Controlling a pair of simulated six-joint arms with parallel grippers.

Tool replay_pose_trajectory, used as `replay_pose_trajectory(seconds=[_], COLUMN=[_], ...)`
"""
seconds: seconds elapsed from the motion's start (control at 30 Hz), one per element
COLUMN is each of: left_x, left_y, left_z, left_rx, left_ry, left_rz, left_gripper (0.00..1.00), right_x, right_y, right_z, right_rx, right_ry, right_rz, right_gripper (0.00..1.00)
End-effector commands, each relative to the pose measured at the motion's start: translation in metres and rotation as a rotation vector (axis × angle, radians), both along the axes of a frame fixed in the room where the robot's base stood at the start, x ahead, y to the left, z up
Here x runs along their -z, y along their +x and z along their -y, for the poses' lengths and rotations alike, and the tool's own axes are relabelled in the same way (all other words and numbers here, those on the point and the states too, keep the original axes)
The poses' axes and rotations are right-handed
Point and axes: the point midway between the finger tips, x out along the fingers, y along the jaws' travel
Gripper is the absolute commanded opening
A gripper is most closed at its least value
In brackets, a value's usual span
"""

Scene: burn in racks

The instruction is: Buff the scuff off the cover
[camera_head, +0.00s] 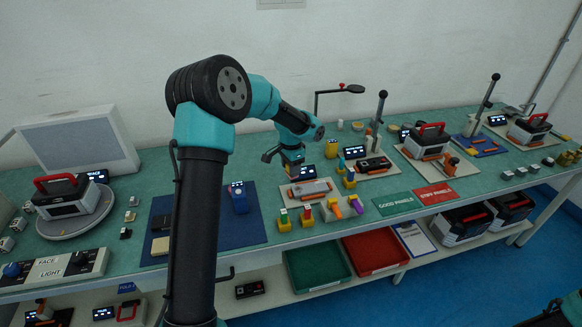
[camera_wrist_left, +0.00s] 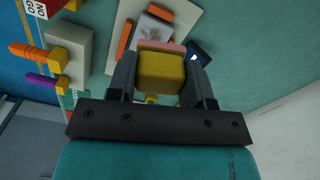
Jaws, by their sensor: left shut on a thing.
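My left gripper (camera_head: 292,165) is shut on a yellow block with a pink layer on its far face. In the left wrist view the block (camera_wrist_left: 160,72) sits between the two fingers. A grey cover (camera_head: 310,188) lies on a pale board between orange end pieces. It also shows in the left wrist view (camera_wrist_left: 152,28), just beyond the block and partly hidden by it. I cannot tell whether the block touches the cover, and the scuff is not clear. A dark part at the bottom right corner of the head view may be my right gripper (camera_head: 560,312).
Yellow stands with coloured handles (camera_head: 306,215) are in front of the board. A small dark screen (camera_head: 303,172) stands behind it. Green and red panel mats (camera_head: 402,201) lie to the right, and a blue mat (camera_head: 255,228) lies to the left. Trays (camera_head: 318,272) sit below the bench.

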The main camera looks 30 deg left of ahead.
Motion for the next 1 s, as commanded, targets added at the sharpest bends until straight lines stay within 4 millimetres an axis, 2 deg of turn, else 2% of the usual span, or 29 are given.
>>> replay_pose_trajectory(seconds=[0.27,0.87,0.93,1.0], left_x=[0.015,0.069,0.081,0.08], left_y=[0.001,0.003,0.004,0.008], left_z=[0.002,0.006,0.006,0.008], left_rx=[0.002,0.008,0.008,0.005], left_ry=[0.0,0.0,0.0,0.0], left_rz=[-0.002,-0.002,-0.002,0.001], left_gripper=[0.27,0.27,0.27,0.24], right_x=[0.0,0.0,0.0,0.0], right_y=[0.0,0.0,0.0,0.0], right_z=[0.0,0.0,0.0,0.0], right_rx=[0.0,0.0,0.0,0.0], right_ry=[0.0,0.0,0.0,0.0], right_rz=[0.0,0.0,0.0,0.0], right_gripper=[0.43,0.43,0.43,0.43])
